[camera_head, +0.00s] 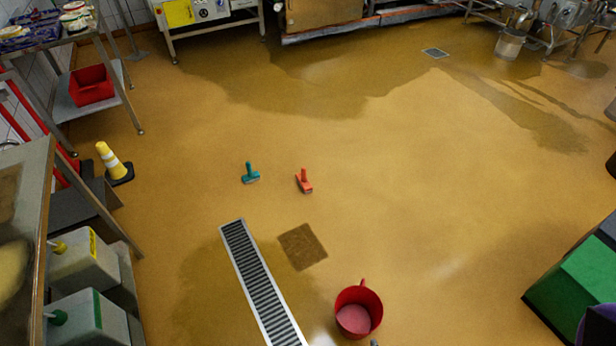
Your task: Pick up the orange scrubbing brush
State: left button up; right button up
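The orange scrubbing brush (304,182) lies on the tan floor near the middle of the head view. Its short handle points up and away, with the wider head at the near end. Nothing touches it. A similar teal brush (251,174) lies a short way to its left, apart from it. Neither of my grippers can be made out in this view. A small grey piece at the bottom edge is too cut off to identify.
A slotted floor drain (236,240), a brown square patch (302,246) and a red bucket (358,311) lie nearer. A yellow-white cone (112,161) and metal tables line the left. Green blocks (575,290) stand at right. Floor around the brush is clear, with wet areas beyond.

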aim_at(306, 186)
jog(key=i+j+z, duration=0.15)
jog(key=i, duration=0.25)
jog(key=i+j+z, duration=0.15)
jog(key=i+j, duration=0.2)
jog(key=i+j+z, duration=0.15)
jog(key=i+j, duration=0.2)
jog(key=i+j+z, duration=0.1)
jog(key=i+j, duration=0.2)
jog(key=j, duration=0.2)
jog(key=i+j+z, duration=0.15)
jog(key=i+j, duration=0.2)
jog(key=i+j+z, duration=0.15)
jog(key=j, duration=0.35)
jog(key=i+j+z, duration=0.15)
jog(key=i+j, duration=0.25)
jog(key=j, duration=0.1)
